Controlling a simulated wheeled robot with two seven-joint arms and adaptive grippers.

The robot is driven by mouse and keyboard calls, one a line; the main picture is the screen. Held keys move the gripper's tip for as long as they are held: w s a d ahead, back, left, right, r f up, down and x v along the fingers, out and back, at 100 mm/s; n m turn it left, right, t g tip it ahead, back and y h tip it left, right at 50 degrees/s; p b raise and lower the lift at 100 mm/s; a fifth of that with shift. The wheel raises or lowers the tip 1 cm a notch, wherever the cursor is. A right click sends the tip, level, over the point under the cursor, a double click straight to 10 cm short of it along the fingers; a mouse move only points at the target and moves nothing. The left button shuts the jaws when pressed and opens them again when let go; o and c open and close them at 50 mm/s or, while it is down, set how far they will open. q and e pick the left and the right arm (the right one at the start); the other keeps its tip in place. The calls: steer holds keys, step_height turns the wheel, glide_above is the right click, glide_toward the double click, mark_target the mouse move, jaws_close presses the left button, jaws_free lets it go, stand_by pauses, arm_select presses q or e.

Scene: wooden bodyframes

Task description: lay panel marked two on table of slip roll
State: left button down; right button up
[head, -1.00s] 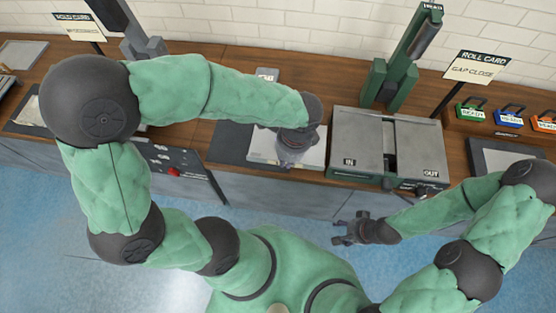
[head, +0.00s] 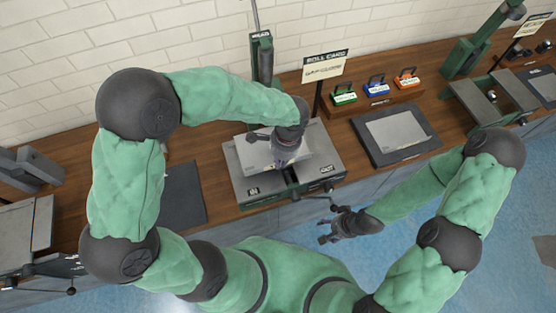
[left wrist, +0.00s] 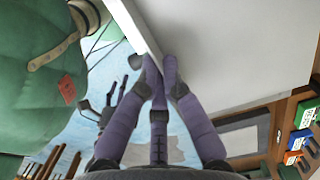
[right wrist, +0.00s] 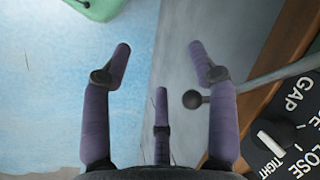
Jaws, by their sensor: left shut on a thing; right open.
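A pale grey panel (head: 257,153) hangs over the slip roll (head: 262,193), a grey table marked IN and OUT with a dark slot between its halves. My left gripper (head: 287,155) is shut on the panel's edge; the panel fills the upper right of the left wrist view (left wrist: 235,45), at the fingertips (left wrist: 160,65). The panel's number is not visible, and I cannot tell its exact height above the table. My right gripper (head: 338,226) is open and empty in front of the bench, near the slip roll's crank; its spread fingers show in the right wrist view (right wrist: 160,62).
A bare dark mat (head: 182,195) lies left of the slip roll. A roll card (head: 324,68) stands behind it. Green, blue and orange tagged blocks (head: 376,88) sit in a wooden rack at back right. A dark tray with a grey sheet (head: 398,134) lies right of the slip roll.

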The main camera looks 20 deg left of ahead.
arm_select(q)
steer(key=shift+f+b, duration=1.7)
steer(key=shift+f, duration=0.35)
steer(key=shift+f+b, duration=0.7)
steer(key=shift+f, duration=0.3)
steer(key=shift+f, duration=0.3)
steer(key=c, duration=0.8)
jaws_free()
